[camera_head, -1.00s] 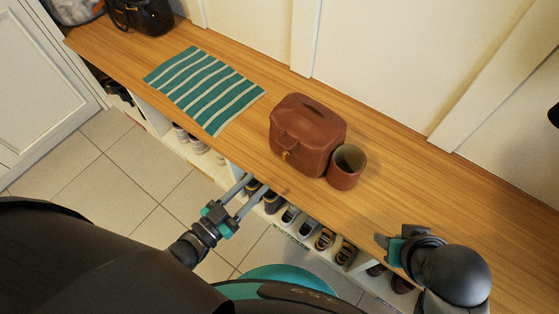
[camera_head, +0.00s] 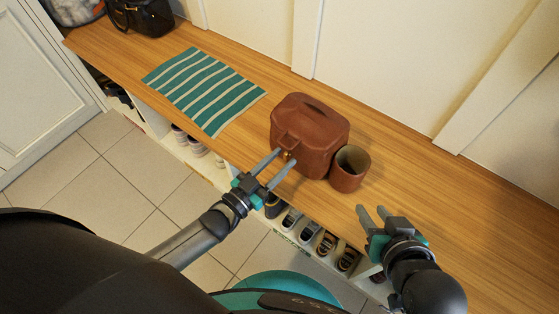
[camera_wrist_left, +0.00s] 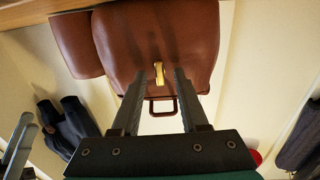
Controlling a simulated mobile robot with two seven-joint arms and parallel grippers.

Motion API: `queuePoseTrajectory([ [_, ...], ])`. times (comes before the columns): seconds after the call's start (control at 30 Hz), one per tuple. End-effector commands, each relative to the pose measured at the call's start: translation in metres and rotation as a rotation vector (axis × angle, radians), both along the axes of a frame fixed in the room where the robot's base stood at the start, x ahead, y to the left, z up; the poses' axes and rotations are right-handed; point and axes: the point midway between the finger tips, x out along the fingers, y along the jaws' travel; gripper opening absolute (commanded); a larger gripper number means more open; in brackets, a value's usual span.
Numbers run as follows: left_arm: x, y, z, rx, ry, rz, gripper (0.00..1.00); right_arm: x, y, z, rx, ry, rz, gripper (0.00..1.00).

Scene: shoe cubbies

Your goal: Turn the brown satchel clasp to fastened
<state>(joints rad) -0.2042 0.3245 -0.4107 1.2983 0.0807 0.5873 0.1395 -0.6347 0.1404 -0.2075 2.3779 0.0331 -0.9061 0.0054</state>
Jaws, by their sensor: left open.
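The brown satchel (camera_head: 318,128) stands upright on the wooden bench top, with its front facing me. Its small brass clasp (camera_head: 288,155) is on the front, below the handle. In the left wrist view the clasp (camera_wrist_left: 159,73) shows as a short upright bar on the satchel (camera_wrist_left: 190,40). My left gripper (camera_head: 286,157) is open, its fingertips on either side of the clasp; I cannot tell whether they touch it. In the left wrist view the fingers (camera_wrist_left: 160,82) show a gap around it. My right gripper (camera_head: 371,208) is open and empty over the bench's front edge.
A brown cup (camera_head: 346,175) stands close at the satchel's right. A green striped cloth (camera_head: 204,90) lies to the left, and a black bag (camera_head: 145,15) stands at the far left. Shoes (camera_head: 308,232) fill cubbies under the bench. The bench top at right is clear.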

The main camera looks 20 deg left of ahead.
Motion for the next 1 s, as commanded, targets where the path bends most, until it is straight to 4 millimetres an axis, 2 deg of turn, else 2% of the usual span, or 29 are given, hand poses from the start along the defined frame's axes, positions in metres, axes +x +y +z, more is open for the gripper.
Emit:
queuePoseTrajectory([
  [0.27,0.0004,-0.0005,0.0003,0.0,0.0,0.0,0.43,0.0001,0.0005,0.0001,0.001,-0.003,0.001,0.39],
  [0.63,0.0003,-0.0003,0.0001,0.0,0.0,0.0,0.01,0.0,0.0006,0.0002,0.001,-0.003,0.001,0.39],
  [1.0,0.0001,-0.0003,0.0,0.0,0.0,0.0,0.0,-0.0001,0.0006,0.0,0.001,-0.001,0.001,0.39],
])
